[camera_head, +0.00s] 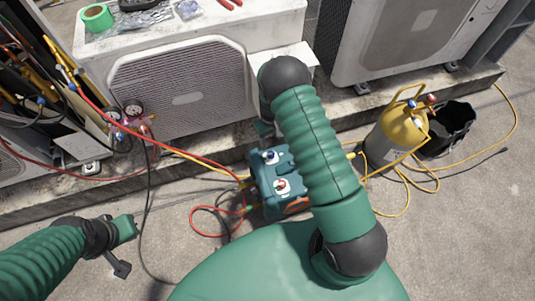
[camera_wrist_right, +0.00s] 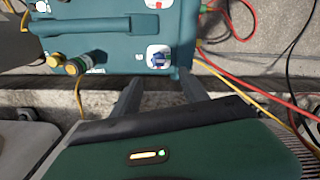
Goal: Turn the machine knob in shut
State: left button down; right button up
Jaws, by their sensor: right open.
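The teal machine (camera_head: 289,160) stands on the rooftop floor in front of the condenser. On its top panel are a blue knob (camera_head: 270,156) and a red knob (camera_head: 282,187). In the right wrist view the machine (camera_wrist_right: 115,55) fills the upper left, with the blue knob (camera_wrist_right: 158,57) on a white plate near its edge. My right gripper (camera_wrist_right: 160,80) is open and empty, its two fingers pointing at the blue knob and apart from it. In the head view my right gripper (camera_head: 264,129) is mostly hidden by my arm. My left gripper (camera_head: 122,245) is low at the left, its fingers unclear.
Red and yellow hoses (camera_head: 205,158) run to the machine from gauges (camera_head: 130,115). A yellow cylinder (camera_head: 385,143) and a black bucket (camera_head: 450,130) stand at the right. The condenser (camera_head: 185,95) is close behind the machine.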

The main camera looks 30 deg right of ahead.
aim_at(271, 154)
jog(key=f+b, duration=0.1)
jog(key=f, duration=0.2)
jog(key=f+b, duration=0.1)
jog(key=f, duration=0.3)
jog(key=f+b, duration=0.1)
jog(key=f, duration=0.3)
jog(key=shift+d, duration=0.3)
jog(key=shift+a+f, duration=0.1)
jog(key=shift+f, duration=0.35)
jog(key=shift+c, duration=0.3)
grip_shut()
